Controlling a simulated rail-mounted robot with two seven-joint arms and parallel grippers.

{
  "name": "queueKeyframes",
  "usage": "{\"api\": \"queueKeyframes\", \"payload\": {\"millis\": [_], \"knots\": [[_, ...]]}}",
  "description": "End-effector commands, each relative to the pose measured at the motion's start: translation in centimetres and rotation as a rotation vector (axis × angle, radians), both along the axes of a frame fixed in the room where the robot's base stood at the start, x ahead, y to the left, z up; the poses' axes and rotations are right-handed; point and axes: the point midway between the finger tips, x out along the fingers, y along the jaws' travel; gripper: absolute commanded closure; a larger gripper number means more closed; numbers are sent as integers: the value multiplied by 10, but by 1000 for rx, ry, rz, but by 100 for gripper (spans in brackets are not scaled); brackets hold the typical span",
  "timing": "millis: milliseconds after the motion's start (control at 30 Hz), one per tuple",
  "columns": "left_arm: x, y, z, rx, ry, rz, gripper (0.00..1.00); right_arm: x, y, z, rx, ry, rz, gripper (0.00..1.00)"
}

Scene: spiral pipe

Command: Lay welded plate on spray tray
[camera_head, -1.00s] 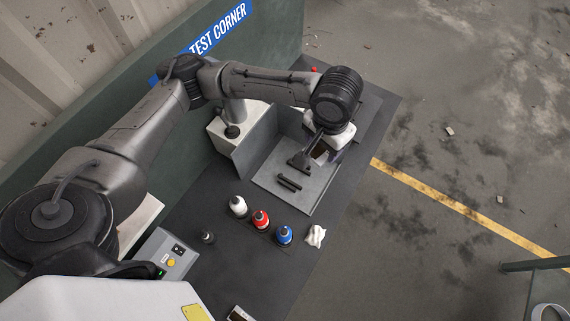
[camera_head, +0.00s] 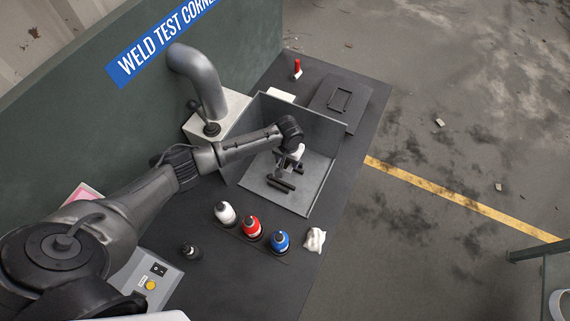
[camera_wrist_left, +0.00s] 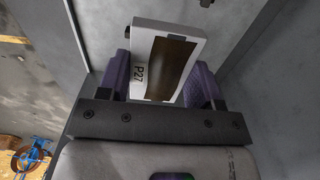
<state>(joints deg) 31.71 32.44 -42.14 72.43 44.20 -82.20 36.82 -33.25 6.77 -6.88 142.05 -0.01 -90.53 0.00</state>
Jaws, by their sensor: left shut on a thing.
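The welded plate (camera_wrist_left: 168,62) is white, marked P27, with a brown strip down its middle. In the left wrist view it stands tilted between the purple finger pads of my left gripper (camera_wrist_left: 165,82), which is shut on it. In the head view my left gripper (camera_head: 290,163) is over the spray tray, and the arm and gripper hide most of the plate. The spray tray (camera_head: 296,203) is a grey metal floor with upright walls at the back and sides. Two dark bars (camera_head: 281,185) lie on its floor, just in front of the gripper.
White (camera_head: 225,213), red (camera_head: 252,228) and blue (camera_head: 280,242) bottles stand in front of the tray, beside a crumpled white cloth (camera_head: 315,240). A dark fixture with a raised frame (camera_head: 341,99) lies behind the tray. A bent duct (camera_head: 203,80) rises at the left.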

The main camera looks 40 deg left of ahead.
Motion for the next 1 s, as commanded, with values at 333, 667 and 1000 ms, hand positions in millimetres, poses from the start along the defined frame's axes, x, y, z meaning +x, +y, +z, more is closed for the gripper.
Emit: {"api": "queueKeyframes", "payload": {"millis": [333,667,1000], "knots": [[-6,9,-24,-1,-4,2,88,0,0,-8,0,-1,0,57],[-6,9,-38,-1,-4,1,88,0,0,-24,-1,-1,2,57],[-6,8,-61,-1,-3,2,88,0,-1,-53,-4,-2,3,57]]}}
